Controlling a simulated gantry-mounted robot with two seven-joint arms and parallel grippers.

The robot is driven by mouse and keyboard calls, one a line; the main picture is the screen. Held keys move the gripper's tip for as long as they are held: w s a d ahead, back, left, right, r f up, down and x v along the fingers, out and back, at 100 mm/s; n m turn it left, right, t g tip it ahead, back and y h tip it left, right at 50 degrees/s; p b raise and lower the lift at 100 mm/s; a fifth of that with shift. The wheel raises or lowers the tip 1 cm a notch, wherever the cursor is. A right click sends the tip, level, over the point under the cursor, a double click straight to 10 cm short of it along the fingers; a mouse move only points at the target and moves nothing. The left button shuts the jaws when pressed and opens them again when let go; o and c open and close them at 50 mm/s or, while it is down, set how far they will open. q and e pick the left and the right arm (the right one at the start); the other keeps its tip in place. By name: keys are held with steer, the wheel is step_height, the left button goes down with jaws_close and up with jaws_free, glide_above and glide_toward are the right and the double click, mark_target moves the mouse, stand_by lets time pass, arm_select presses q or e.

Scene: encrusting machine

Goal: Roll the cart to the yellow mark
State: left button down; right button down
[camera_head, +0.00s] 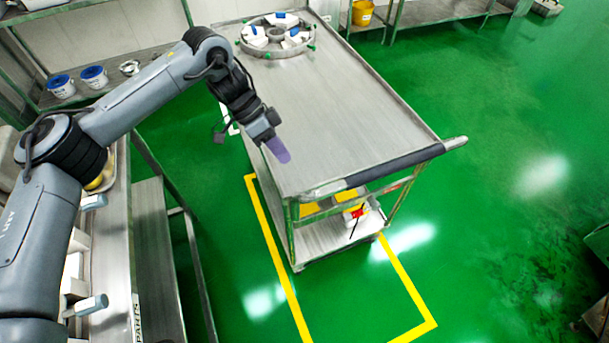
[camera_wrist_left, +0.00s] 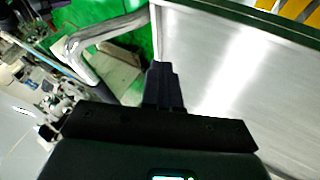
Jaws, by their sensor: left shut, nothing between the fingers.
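The metal cart (camera_head: 330,120) stands on the green floor, its flat top tilted away in the head view. Its push bar (camera_head: 385,167) with a dark grip runs along the near edge. The yellow mark (camera_head: 278,263) is a taped outline on the floor; the cart's near end overlaps its far part, and its near part is bare. My left gripper (camera_head: 280,151) has purple fingertips, is shut and empty, and appears over the cart top's left edge; contact cannot be told. In the left wrist view its dark fingers (camera_wrist_left: 162,86) show beside a pale metal surface. My right gripper is out of view.
A round fixture (camera_head: 276,36) with white and blue parts lies on the cart's far end. The lower shelf holds a white and red item (camera_head: 355,213). A metal bench (camera_head: 155,265) stands at left, shelving at the back.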

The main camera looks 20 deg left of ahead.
mark_target(304, 189)
arm_select(q)
steer(key=b+x, duration=0.4)
steer(key=x, duration=0.5)
steer(key=shift+s+a+f, duration=0.1)
steer(key=shift+s+d+f+b, duration=0.15)
steer(key=shift+s+d+b, duration=0.15)
steer(key=shift+s, duration=0.2)
steer(key=shift+s+d+f, duration=0.1)
steer(key=shift+s+d, duration=0.45)
steer(key=shift+d, duration=0.1)
steer(key=shift+s+d+b, duration=0.3)
steer(key=shift+s+d, duration=0.15)
steer(key=shift+d, duration=0.35)
